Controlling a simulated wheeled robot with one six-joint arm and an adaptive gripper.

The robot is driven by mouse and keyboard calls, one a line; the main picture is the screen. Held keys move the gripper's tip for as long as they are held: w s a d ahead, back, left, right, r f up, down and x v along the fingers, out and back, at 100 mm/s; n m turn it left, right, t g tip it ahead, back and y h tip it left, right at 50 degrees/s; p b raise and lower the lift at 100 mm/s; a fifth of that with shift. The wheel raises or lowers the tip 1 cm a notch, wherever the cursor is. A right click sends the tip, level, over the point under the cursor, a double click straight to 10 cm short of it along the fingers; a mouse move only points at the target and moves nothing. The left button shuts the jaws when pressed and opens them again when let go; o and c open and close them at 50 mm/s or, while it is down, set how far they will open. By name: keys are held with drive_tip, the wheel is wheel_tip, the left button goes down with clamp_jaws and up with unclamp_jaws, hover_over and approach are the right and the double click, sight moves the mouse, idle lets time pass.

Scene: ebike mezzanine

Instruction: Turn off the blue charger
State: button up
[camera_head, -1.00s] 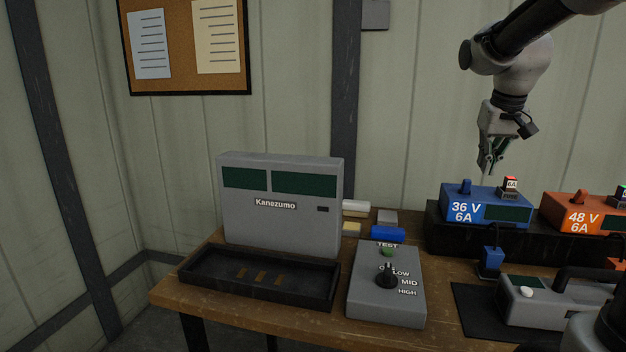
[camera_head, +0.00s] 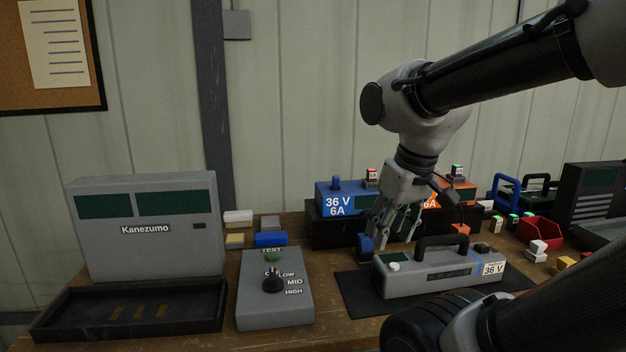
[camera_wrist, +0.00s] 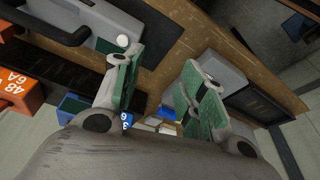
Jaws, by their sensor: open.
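The blue charger (camera_head: 344,203), marked 36 V 6A, sits on a black stand behind the grey battery case. In the wrist view the two green-padded fingers (camera_wrist: 160,95) are spread apart. A part of the blue charger (camera_wrist: 75,106) shows beyond the left finger there.
A blue plug (camera_head: 364,246) stands in front of the charger. The grey battery (camera_head: 440,270) with a black handle lies on a dark mat below my gripper. The orange charger (camera_head: 460,190) is right of the blue one. A grey tester box (camera_head: 275,300) stands left.

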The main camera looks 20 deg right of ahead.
drive_tip(key=w+d+r+m, duration=0.1)
drive_tip(key=w+d, duration=0.2)
drive_tip(key=w, duration=1)
drive_tip(key=w+d+r+m, duration=0.1)
drive_tip(key=w+d, duration=0.2)
drive_tip(key=w, duration=1)
drive_tip(key=m+t+h, duration=0.1)
approach(336, 176)
wheel_tip(336, 176, down, 2)
drive_tip(key=x, duration=0.8)
drive_tip(key=shift+w+d, duration=0.1)
drive_tip(key=shift+w, duration=0.25)
drive_tip(key=shift+c, duration=0.2)
